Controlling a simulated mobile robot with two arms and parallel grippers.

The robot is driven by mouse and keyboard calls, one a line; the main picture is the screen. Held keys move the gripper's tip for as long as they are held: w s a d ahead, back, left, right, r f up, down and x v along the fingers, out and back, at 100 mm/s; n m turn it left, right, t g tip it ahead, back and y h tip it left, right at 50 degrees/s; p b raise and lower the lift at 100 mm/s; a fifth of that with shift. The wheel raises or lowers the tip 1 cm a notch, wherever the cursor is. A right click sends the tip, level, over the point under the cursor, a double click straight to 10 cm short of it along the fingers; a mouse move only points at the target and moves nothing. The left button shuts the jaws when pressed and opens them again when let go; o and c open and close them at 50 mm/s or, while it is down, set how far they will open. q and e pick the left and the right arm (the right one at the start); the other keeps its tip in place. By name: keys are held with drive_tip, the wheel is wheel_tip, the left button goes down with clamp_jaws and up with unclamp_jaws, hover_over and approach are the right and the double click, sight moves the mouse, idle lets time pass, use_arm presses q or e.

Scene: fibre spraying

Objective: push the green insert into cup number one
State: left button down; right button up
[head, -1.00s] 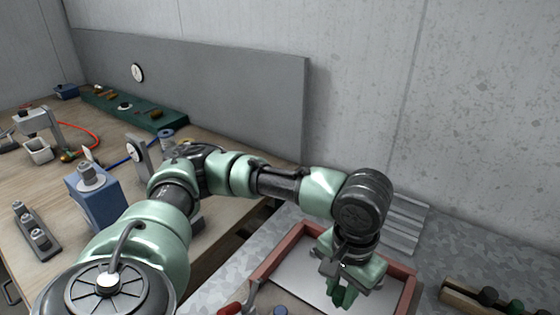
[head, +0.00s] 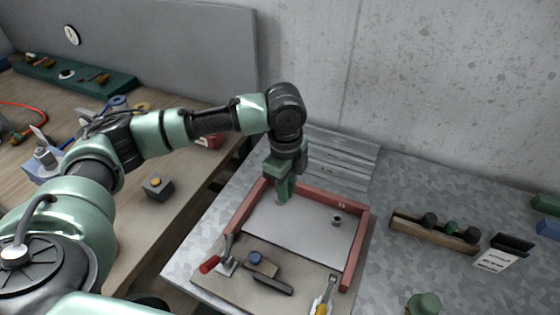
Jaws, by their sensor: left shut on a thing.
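My left gripper (head: 284,190) points down at the back left corner of the shallow tray with the reddish frame (head: 356,254). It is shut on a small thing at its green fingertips. The fingers mostly hide this thing, so I cannot tell its kind. A small grey cup (head: 336,220) stands on the tray's pale floor, to the right of the gripper and apart from it. I cannot read a number on it. A green knob-like piece (head: 451,228) sits between dark ones in a wooden rack (head: 408,222) right of the tray.
A red-handled clamp (head: 210,264), a block with a blue knob (head: 262,262) and a yellow-handled tool (head: 322,305) lie at the tray's front. A white card (head: 492,261) stands right of the rack. Ridged metal (head: 335,155) lies behind the tray.

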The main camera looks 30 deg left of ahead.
use_arm(q)
drive_tip(key=w+a+m+p, duration=0.4)
drive_tip(key=w+m, duration=0.1)
drive_tip(key=m, duration=0.8)
drive_tip(key=shift+a+f+m, duration=0.2)
drive_tip(key=shift+a+m, duration=0.05)
drive_tip(key=shift+m, duration=0.05)
drive_tip(key=shift+p, duration=0.3)
drive_tip(key=shift+w+f+b, duration=0.1)
drive_tip(key=shift+f+b, duration=0.85)
drive_tip(key=shift+f, duration=1.95)
drive_tip(key=shift+p, duration=1)
